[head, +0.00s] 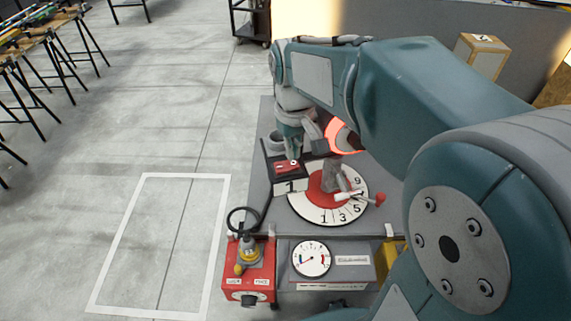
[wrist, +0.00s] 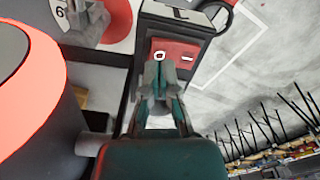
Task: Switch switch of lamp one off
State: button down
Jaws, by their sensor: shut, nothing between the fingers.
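The red rocker switch (head: 281,168) sits in a dark housing at the table's left side, above a plate marked 1 (head: 290,186). In the wrist view the switch (wrist: 186,54) shows a white O on its left part and a white bar on its right part. My gripper (head: 293,158) is shut and empty, pointing down at the switch. In the wrist view my gripper's tips (wrist: 157,68) lie just below the O and overlap the switch's edge; I cannot tell whether they touch. A lamp (head: 342,137) glows red behind my arm; its glowing band (wrist: 48,85) fills the wrist view's left side.
A round numbered dial (head: 312,207) with a grey pointer base and a red-tipped lever (head: 360,197) stands right of the switch. A red box (head: 249,272) with a yellow-grey knob and a gauge (head: 311,259) are at the front. Open floor lies left.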

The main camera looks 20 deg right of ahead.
aim_at(293, 163)
jog(key=shift+f, duration=0.85)
dwell(0.5)
jog(key=shift+r, duration=3.55)
jog(key=shift+s, duration=0.1)
jog(key=shift+s, duration=0.35)
jog(key=s+f+m+t, duration=0.1)
jog(key=s+t, duration=0.1)
jog(key=s, duration=0.4)
jog(key=s+f+m+t, duration=0.1)
jog(key=s+f+t, duration=0.1)
jog(key=s, duration=0.5)
jog(key=shift+s+f+t, duration=0.15)
jog(key=shift+f+t, duration=0.1)
jog(key=shift+t, duration=0.55)
